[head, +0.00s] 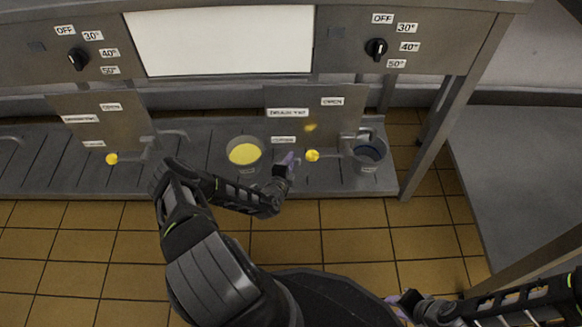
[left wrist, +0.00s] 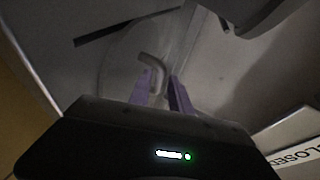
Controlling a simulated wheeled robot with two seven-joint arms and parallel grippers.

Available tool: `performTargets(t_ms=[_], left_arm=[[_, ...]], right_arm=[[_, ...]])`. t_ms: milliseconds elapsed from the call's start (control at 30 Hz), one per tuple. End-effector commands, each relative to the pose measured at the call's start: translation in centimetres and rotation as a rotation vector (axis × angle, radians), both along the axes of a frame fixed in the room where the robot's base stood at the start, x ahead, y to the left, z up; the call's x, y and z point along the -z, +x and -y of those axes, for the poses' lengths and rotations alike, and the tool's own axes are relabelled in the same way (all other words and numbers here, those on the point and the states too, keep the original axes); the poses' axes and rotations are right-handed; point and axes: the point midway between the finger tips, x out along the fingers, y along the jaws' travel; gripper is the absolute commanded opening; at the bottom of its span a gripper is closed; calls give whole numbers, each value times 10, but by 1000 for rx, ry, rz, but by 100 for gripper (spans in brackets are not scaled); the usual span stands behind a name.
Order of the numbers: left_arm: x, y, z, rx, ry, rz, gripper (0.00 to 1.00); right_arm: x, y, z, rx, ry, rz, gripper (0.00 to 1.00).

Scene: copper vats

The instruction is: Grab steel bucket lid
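My left gripper (head: 289,160) is low at the front of the steel bench, just right of a steel bucket (head: 258,165) with a yellow surface inside. In the left wrist view, the purple fingers of my left gripper (left wrist: 162,80) stand apart. A bent grey metal handle (left wrist: 153,66) shows between and just beyond their tips; I cannot tell whether they touch it. A dim, round grey surface lies behind it; I cannot tell if it is the lid. A second bucket (head: 369,153), dark blue inside, stands right. My right gripper (head: 400,304) is at the bottom, mostly hidden.
Steel plates with labels (head: 315,110) stand upright behind the buckets. Yellow knobs (head: 312,155) and taps (head: 362,136) stick out near them. A control panel with dials (head: 376,48) overhangs above. A bench leg (head: 436,130) is at the right. The tiled floor (head: 350,215) in front is clear.

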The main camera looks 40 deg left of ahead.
Motion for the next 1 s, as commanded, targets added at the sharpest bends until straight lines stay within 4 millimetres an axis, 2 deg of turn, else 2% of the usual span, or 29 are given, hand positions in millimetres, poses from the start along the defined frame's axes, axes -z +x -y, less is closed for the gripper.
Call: performTargets(t_ms=[433,733,1000], left_arm=[[0,0,0,0,0,0,24],[0,0,0,0,0,0,0],[0,-1,0,0,1,-1,0]], right_arm=[[0,0,0,0,0,-1,31],[0,0,0,0,0,-1,31],[0,0,0,0,0,-1,31]])
